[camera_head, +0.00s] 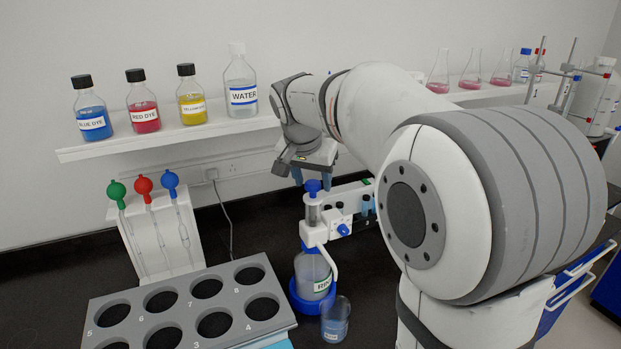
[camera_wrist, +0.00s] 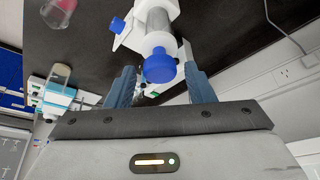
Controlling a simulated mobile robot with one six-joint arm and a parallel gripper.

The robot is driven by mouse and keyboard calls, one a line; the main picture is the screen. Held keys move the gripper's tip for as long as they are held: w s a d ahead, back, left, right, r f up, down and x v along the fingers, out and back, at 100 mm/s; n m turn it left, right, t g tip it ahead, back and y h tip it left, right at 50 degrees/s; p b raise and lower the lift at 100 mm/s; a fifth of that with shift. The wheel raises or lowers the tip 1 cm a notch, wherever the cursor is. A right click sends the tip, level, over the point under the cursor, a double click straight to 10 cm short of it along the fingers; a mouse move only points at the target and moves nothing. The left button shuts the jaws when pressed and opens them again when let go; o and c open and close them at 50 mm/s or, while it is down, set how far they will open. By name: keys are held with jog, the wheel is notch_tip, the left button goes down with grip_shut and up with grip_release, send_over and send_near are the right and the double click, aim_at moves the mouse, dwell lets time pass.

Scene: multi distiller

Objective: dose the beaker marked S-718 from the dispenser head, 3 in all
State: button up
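The dispenser stands on the dark bench, with a white head (camera_head: 318,232) and a blue plunger knob (camera_head: 313,187) on top. Its bottle (camera_head: 312,268) has a green-edged label and sits in a blue base. A small clear beaker (camera_head: 335,322) stands in front of the base, with bluish contents and a label too small to read. My gripper (camera_head: 312,180) is open just above the knob. In the wrist view, the knob (camera_wrist: 160,66) shows between my two separated blue fingers (camera_wrist: 161,88), with gaps on both sides. Whether the fingertips reach the knob's height is unclear.
A grey rack (camera_head: 185,305) with numbered round holes lies at front left. A pipette stand (camera_head: 160,235) with green, red and blue bulbs is behind it. A wall shelf (camera_head: 180,140) holds dye bottles and a water bottle (camera_head: 241,90). My arm hides the bench at right.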

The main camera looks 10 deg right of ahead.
grip_shut()
jog(key=shift+r+p, duration=0.5)
jog(key=shift+r, duration=0.6)
jog(key=shift+o, duration=0.7)
grip_release()
jog(key=shift+f, duration=0.1)
jog(key=v, duration=0.8)
jog(key=shift+b, duration=0.4)
jog(key=shift+d+f, duration=0.1)
